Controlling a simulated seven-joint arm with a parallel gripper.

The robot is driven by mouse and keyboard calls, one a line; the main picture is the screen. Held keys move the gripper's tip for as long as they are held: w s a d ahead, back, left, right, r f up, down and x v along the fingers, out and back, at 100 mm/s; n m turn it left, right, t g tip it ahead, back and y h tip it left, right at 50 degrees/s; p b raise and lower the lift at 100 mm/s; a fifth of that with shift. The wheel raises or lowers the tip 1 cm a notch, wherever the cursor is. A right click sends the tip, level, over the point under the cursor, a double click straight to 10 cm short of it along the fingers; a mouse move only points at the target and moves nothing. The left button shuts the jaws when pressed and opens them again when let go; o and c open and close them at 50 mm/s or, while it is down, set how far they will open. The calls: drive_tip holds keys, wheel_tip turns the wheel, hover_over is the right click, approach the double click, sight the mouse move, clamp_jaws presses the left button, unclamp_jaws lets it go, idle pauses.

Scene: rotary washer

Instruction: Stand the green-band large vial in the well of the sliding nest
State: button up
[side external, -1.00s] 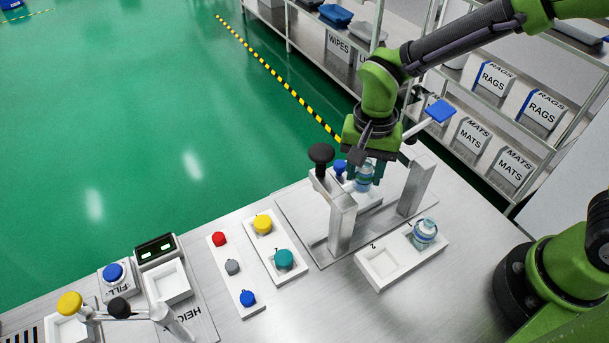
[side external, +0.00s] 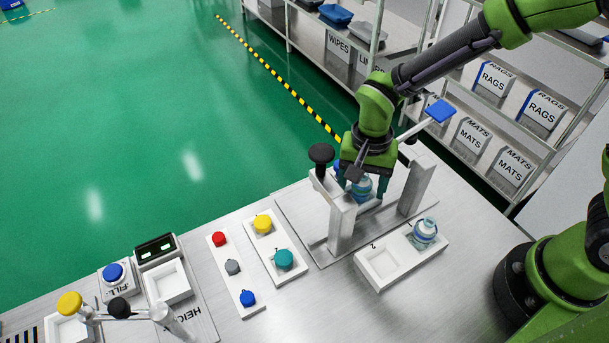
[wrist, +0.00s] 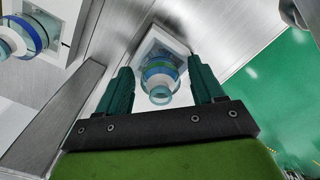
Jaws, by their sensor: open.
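A clear large vial with a blue band and a greenish band (wrist: 160,78) stands at the white sliding nest (wrist: 150,45) under the frame; it also shows in the side view (side external: 362,188). It looks upright. Its base is mostly hidden, so how fully it sits in the well cannot be told. My gripper (wrist: 166,88) is open, with one dark green finger on each side of the vial and visible gaps between. In the side view my gripper (side external: 362,188) is low between the frame posts.
A metal frame with two posts (side external: 343,222) stands close around my gripper. A black knob (side external: 321,153) and a blue-ended lever (side external: 439,111) are near it. A second vial (side external: 425,233) stands in a white two-well tray (side external: 372,281); the other well is empty. Coloured caps lie left.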

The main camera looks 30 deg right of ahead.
sight(364, 179)
wheel_tip(364, 179, up, 11)
drive_tip(key=s+d+r+n+t+y, duration=0.2)
drive_tip(key=s+d+r+n+t, duration=0.3)
drive_tip(key=d, duration=0.8)
drive_tip(key=s+r+t, duration=0.2)
drive_tip(key=s+r, duration=0.2)
drive_tip(key=s, duration=0.1)
drive_tip(key=shift+s+r, duration=0.15)
drive_tip(key=shift+r, duration=0.25)
